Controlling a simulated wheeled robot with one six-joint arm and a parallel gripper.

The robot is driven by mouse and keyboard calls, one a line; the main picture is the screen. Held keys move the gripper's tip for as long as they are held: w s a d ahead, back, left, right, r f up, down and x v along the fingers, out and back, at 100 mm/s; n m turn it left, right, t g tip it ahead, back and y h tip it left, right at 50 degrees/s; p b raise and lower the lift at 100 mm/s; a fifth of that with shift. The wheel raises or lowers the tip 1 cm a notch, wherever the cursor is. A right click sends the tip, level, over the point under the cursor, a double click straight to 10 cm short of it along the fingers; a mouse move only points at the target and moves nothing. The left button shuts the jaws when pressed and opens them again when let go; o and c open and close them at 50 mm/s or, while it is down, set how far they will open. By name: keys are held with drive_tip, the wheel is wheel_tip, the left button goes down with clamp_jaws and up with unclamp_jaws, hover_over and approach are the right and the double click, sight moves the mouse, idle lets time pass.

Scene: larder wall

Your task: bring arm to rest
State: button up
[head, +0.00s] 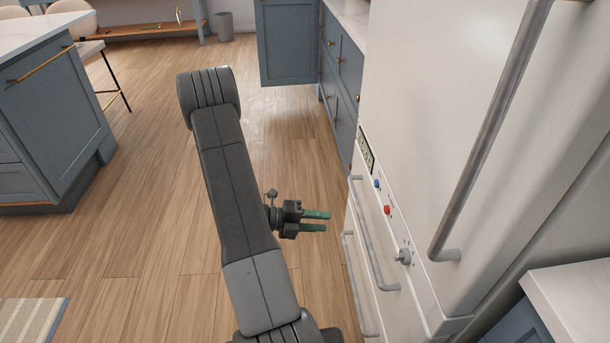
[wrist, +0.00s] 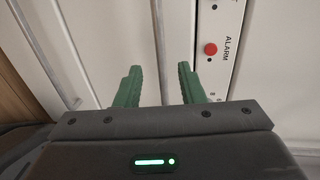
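My gripper (head: 316,221) is in the middle of the head view, with its green fingers pointing right toward the white appliance (head: 440,120). The fingers stand apart with a clear gap and nothing between them. In the wrist view my gripper (wrist: 159,88) is also open and empty, facing the white front panel. My arm is raised and bent over the wooden floor, and the fingers look apart from the appliance's handles.
The appliance has a long upper handle (head: 490,130), a lower handle (head: 372,235), a knob (head: 404,256) and a red button (head: 387,210). Blue cabinets (head: 290,45) stand behind. A blue island (head: 50,110) is at left. Floor (head: 130,240) left of my arm is clear.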

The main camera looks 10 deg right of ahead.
sight(363, 225)
drive_tip(key=shift+d, duration=0.1)
drive_tip(key=d+f+b, duration=0.1)
drive_tip(key=d, duration=0.7)
drive_tip(key=d+f+b, duration=0.1)
drive_tip(key=d, duration=0.4)
drive_tip(key=shift+s+d+f+b, duration=0.1)
drive_tip(key=shift+s+f+b, duration=0.2)
drive_tip(key=shift+s+b, duration=0.1)
drive_tip(key=a+r+p, duration=0.3)
drive_tip(key=a, duration=1)
drive_tip(key=d+f+b, duration=0.1)
drive_tip(key=d, duration=0.3)
drive_tip(key=d+f+b, duration=0.1)
drive_tip(key=d, duration=0.3)
drive_tip(key=d+f+b, duration=0.1)
drive_tip(key=d, duration=0.3)
drive_tip(key=shift+d, duration=0.4)
drive_tip(key=shift+w+a+f, duration=0.1)
drive_tip(key=shift+a, duration=0.05)
drive_tip(key=a+r+p, duration=0.2)
drive_tip(key=a+r, duration=0.1)
drive_tip(key=a, duration=1.4)
drive_tip(key=shift+w+a, duration=0.25)
drive_tip(key=shift+w, duration=0.2)
